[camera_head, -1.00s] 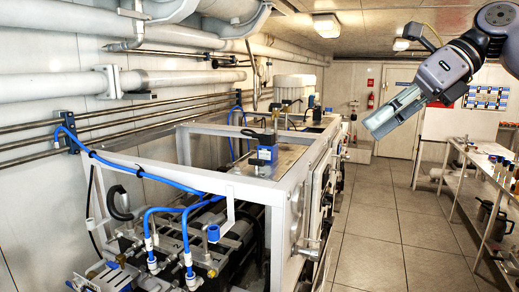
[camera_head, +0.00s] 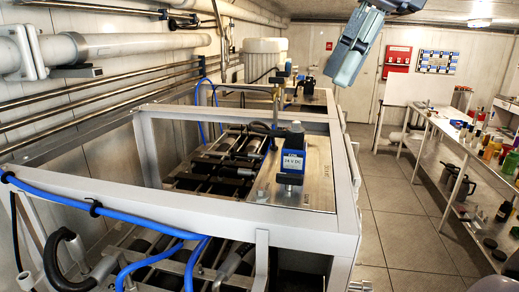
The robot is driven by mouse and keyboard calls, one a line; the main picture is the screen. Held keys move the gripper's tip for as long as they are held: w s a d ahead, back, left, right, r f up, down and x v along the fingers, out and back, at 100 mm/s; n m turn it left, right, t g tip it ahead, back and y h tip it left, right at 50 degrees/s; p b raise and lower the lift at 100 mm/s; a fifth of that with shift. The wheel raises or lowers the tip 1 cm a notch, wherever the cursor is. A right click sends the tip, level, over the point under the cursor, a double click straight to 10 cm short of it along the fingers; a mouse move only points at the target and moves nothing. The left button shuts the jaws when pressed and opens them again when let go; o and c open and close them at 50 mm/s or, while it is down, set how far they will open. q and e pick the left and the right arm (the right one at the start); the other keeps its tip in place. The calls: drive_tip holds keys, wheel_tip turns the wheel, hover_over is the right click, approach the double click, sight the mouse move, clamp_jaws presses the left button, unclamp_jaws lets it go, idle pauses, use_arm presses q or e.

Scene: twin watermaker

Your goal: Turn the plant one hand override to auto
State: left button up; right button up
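The hand override switch of plant one cannot be made out in this view. The near white-framed watermaker unit (camera_head: 345,203) fills the left and middle. A blue device with a "24 V DC" label (camera_head: 291,163) stands upright on the unit's metal plate (camera_head: 318,180). The unit's aisle-side face is seen edge-on and mostly hidden. My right gripper (camera_head: 343,68) hangs at the top middle, pointing down, apart from the unit. Its pale fingers are seen from the side, so their opening cannot be told. My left gripper is out of view.
A shelf rack (camera_head: 450,133) with bottles and jars lines the right side. The tiled aisle (camera_head: 398,215) between it and the unit is clear. A second unit with a white motor (camera_head: 263,57) stands behind. Blue hoses (camera_head: 110,212) cross the near frame.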

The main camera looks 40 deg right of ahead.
drive_tip(key=w, duration=0.1)
approach(291, 174)
drive_tip(key=p+x, duration=0.1)
drive_tip(key=x, duration=0.1)
drive_tip(key=shift+f, duration=0.25)
drive_tip(key=p+x, duration=0.1)
drive_tip(key=x, duration=0.3)
drive_tip(key=shift+w+a+f, duration=0.1)
drive_tip(key=shift+a+f, duration=0.1)
drive_tip(key=shift+f, duration=0.5)
drive_tip(key=shift+w+a+f, duration=0.1)
drive_tip(key=shift+w+f, duration=0.1)
drive_tip(key=shift+w, duration=0.05)
drive_tip(key=shift+s, duration=0.1)
drive_tip(key=c, duration=0.4)
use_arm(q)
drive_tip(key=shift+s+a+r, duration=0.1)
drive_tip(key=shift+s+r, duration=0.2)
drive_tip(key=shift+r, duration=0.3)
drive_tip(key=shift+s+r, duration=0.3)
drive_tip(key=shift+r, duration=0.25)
use_arm(e)
clamp_jaws()
